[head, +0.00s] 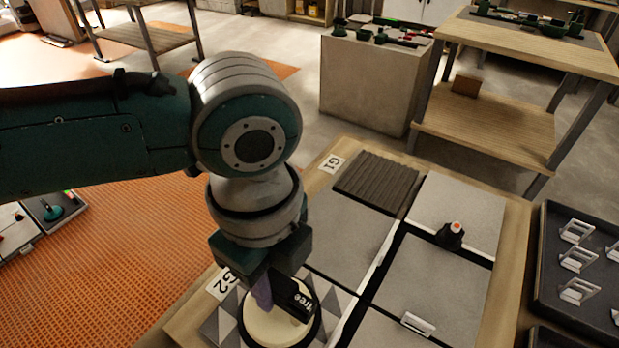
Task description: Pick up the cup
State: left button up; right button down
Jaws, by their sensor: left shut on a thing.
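The cup (262,328) is a round cream disc with a black rim and a black lettered part on top. It is at the bottom of the head view, over the grey-and-white patterned tile (222,325) beside the G2 label. My left gripper (270,292) points down onto it from above and is shut on its upper part. The gripper and wrist hide part of the cup's top. I cannot tell whether the cup touches the tile. My right gripper is not in view.
Grey tiles (440,284) and a dark ribbed tile (377,183) lie on the wooden board, with dark gaps between them. A small black piece with an orange-and-white top (453,234) and a white clip (417,324) sit there. A dark tray (556,262) of white clips is at right.

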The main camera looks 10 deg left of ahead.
pick_arm(q)
grip_shut()
jog(key=shift+r, duration=0.15)
jog(key=shift+r, duration=0.2)
notch_tip(320, 180, up, 26)
jog(key=p, duration=1.2)
jog(key=shift+r, duration=0.2)
